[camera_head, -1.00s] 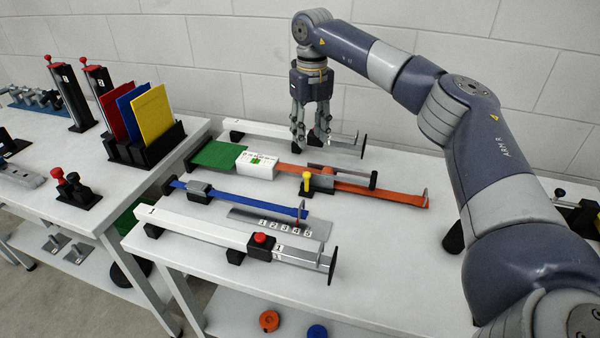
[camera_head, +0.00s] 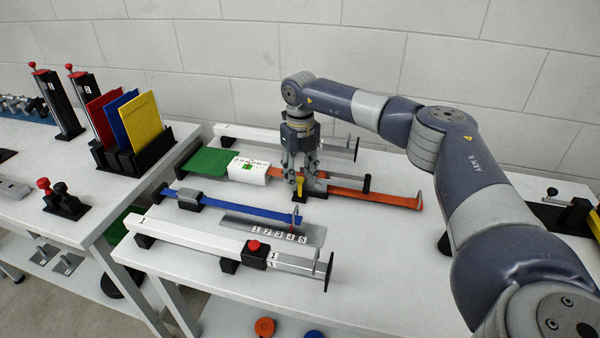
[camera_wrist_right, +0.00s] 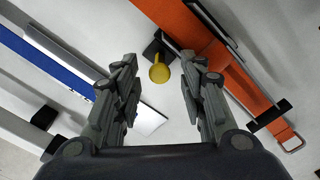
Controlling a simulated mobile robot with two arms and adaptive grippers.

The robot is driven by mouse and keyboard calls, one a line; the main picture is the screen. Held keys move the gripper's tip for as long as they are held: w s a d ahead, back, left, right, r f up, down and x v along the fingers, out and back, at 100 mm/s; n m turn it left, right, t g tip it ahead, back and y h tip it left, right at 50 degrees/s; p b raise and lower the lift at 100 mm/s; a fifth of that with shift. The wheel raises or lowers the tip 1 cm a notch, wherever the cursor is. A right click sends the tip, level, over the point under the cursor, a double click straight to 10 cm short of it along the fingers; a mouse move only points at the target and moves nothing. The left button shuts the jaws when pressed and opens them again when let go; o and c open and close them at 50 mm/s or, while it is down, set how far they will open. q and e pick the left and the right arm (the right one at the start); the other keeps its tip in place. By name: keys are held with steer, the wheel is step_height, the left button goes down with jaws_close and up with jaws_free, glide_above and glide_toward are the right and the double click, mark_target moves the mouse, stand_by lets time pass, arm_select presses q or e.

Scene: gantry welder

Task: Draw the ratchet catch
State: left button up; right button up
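The orange strap (camera_head: 375,197) runs across the table, with a dark ratchet body and bar along it. A yellow knob (camera_head: 300,186) on a small black base stands at the near side of the ratchet. In the right wrist view the yellow knob (camera_wrist_right: 159,73) shows between the two fingertips, near the orange strap (camera_wrist_right: 225,62). My right gripper (camera_head: 302,176) points down over the ratchet, open and empty. The head view does not show clearly how high it is above the knob. My left gripper is in neither view.
A white block (camera_head: 249,172) and green pad (camera_head: 207,162) lie left of the gripper. A blue strap (camera_head: 240,206), numbered plate (camera_head: 262,231) and white rail with red button (camera_head: 253,246) lie nearer. Another white rail (camera_head: 240,132) lies behind. Coloured panels stand on the left table.

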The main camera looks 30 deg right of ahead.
steer(key=shift+c, duration=0.5)
jaws_close()
